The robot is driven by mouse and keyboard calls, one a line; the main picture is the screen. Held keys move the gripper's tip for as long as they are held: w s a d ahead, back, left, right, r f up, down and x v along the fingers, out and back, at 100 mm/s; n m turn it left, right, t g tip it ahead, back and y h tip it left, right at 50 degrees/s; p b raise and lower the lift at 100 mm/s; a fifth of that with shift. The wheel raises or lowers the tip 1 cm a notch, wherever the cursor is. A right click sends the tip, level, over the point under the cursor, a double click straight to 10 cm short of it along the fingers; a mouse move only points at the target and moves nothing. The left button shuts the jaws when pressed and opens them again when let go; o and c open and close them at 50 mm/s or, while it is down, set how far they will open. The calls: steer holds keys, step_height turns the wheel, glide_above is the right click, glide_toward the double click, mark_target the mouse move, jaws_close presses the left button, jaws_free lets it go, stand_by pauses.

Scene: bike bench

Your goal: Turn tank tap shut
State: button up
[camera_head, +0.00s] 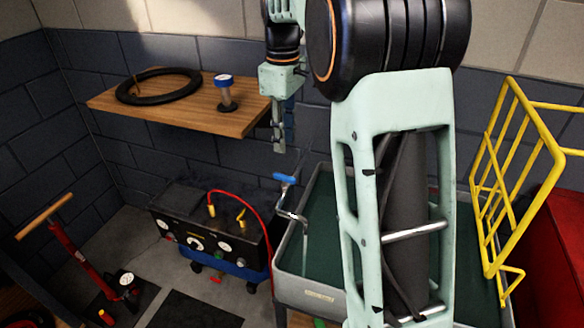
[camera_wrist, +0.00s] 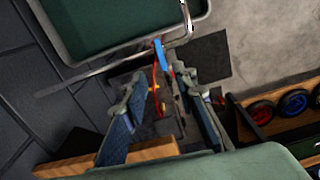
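The tap has a blue lever handle (camera_head: 285,179) on a chrome body and spout (camera_head: 293,215) at the left rim of the grey tank (camera_head: 284,262). In the wrist view the blue handle (camera_wrist: 160,53) shows just beyond my fingertips, beside the curved chrome spout (camera_wrist: 187,22) and the tank rim (camera_wrist: 110,50). My gripper (camera_head: 279,147) points down above the handle in the head view, apart from it. In the wrist view my gripper (camera_wrist: 158,82) has its two fingers spread with nothing held between them. My arm hides part of the tank.
A wooden shelf (camera_head: 180,112) with a black tyre (camera_head: 158,86) and a blue-topped item (camera_head: 224,92) is left of my gripper. A black-and-blue compressor (camera_head: 215,240) with a red hose (camera_head: 262,205) stands left of the tank. A yellow rack (camera_head: 520,150) is at right.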

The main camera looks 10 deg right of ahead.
mark_target(285, 176)
step_height(285, 176, down, 10)
steer(key=shift+f+b, duration=0.2)
steer(key=shift+b, duration=0.15)
jaws_close()
